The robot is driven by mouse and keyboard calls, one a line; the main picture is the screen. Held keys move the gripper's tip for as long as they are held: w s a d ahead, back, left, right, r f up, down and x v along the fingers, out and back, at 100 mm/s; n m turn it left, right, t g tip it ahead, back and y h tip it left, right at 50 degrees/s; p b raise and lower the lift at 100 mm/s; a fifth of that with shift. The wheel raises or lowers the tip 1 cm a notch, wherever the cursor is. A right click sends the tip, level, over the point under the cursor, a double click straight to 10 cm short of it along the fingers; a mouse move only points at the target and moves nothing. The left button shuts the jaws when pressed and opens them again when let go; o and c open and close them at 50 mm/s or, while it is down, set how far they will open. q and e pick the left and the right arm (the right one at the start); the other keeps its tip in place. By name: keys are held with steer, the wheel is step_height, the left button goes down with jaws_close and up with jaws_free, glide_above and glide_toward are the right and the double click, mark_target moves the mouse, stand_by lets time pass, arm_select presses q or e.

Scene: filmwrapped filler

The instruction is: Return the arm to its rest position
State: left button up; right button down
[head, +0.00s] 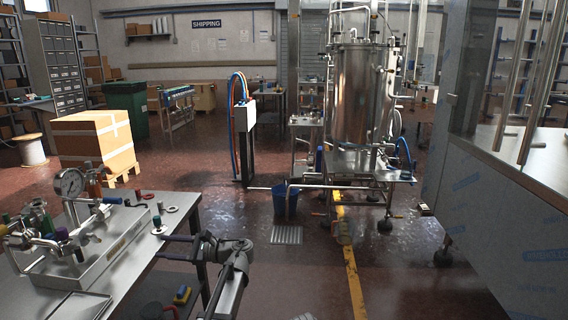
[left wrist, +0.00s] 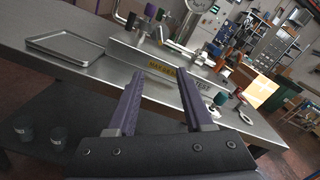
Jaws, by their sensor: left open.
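My left gripper (head: 166,248) is open and empty beside the right edge of the steel workbench (head: 140,268) in the head view, with its fingers pointing left towards it. In the left wrist view the two dark fingers of this gripper (left wrist: 158,78) stand apart with nothing between them. The bench and a labelled test rig (left wrist: 158,66) lie beyond the fingertips. My left arm (head: 232,285) comes up from the bottom of the head view. My right gripper is not in view.
On the bench are a pressure gauge (head: 70,183), a rig with valves and fittings, a flat tray (left wrist: 64,46) and small coloured parts. Cartons (head: 95,138) stand behind it. A steel tank (head: 360,95) and a blue bucket (head: 287,198) stand ahead. A large cabinet (head: 500,215) is at right. Floor between is mostly clear.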

arm_select(q)
steer(key=s+d+f+n+h, duration=0.5)
steer(key=s+d+f+h, duration=0.4)
steer(key=s+d+f, duration=0.5)
steer(key=s+d+f+n+g+h, duration=0.1)
steer(key=s+d+f+n+h, duration=0.1)
steer(key=s+d+f+h, duration=0.35)
steer(key=s+d+f+n+g+h, duration=0.1)
steer(key=s+d+f+n+h, duration=0.1)
steer(key=s+d, duration=0.7)
step_height(320, 180, up, 27)
steer(key=w+p, duration=0.1)
steer(key=p, duration=2.6)
steer(key=shift+w+a+f+t, duration=0.15)
steer(key=shift+a+t, duration=0.15)
steer(key=shift+a, duration=0.05)
